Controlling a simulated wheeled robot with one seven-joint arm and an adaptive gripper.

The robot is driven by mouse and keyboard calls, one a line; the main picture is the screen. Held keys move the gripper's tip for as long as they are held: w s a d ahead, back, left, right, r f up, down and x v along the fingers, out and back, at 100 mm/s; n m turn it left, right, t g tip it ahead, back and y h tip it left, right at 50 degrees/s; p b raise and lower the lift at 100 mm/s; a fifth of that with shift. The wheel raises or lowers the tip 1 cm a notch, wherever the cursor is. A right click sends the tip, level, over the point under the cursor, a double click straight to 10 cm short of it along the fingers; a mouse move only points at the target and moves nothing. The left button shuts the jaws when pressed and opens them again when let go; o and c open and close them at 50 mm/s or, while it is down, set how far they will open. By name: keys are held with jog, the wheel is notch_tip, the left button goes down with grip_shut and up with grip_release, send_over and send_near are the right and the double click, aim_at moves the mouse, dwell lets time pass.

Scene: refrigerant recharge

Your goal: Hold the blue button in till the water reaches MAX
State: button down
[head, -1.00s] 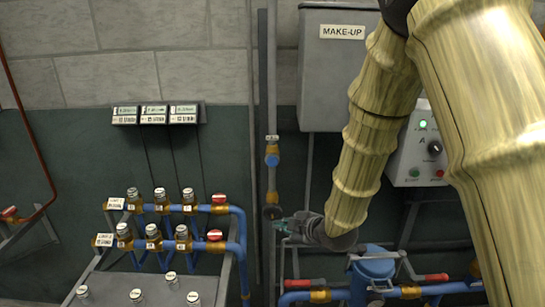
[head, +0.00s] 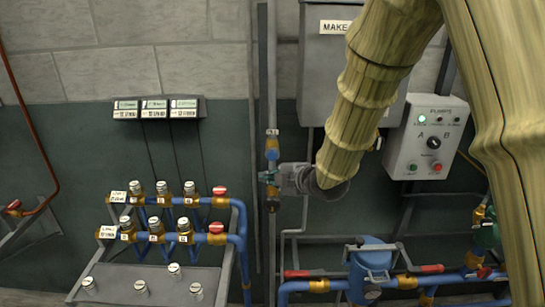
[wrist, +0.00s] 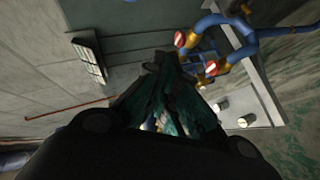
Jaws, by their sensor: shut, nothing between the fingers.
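My gripper (head: 265,178) is shut and empty, its teal fingers at the vertical pipe (head: 272,95) left of the grey MAKE-UP tank (head: 315,75). In the wrist view the closed fingers (wrist: 165,62) fill the middle. The blue button on that pipe cannot be made out now; the gripper is close to its place just below the brass fitting (head: 272,150) and may cover it. I cannot tell whether the fingers touch or press it. No water level or MAX mark can be seen; my arm hides part of the tank.
A control box (head: 425,140) with a green light hangs on the right. Blue manifold pipes (head: 240,225) with red-capped valves stand at the lower left. A blue canister (head: 370,262) and red-handled valves are at the lower right. Three small displays (head: 155,107) hang on the wall.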

aim_at(271, 158)
jog(key=w+p, duration=0.1)
jog(key=w, duration=0.7)
jog(key=shift+w+p, duration=0.15)
jog(key=shift+p, duration=0.25)
jog(key=shift+w, duration=0.95)
dwell(5.8)
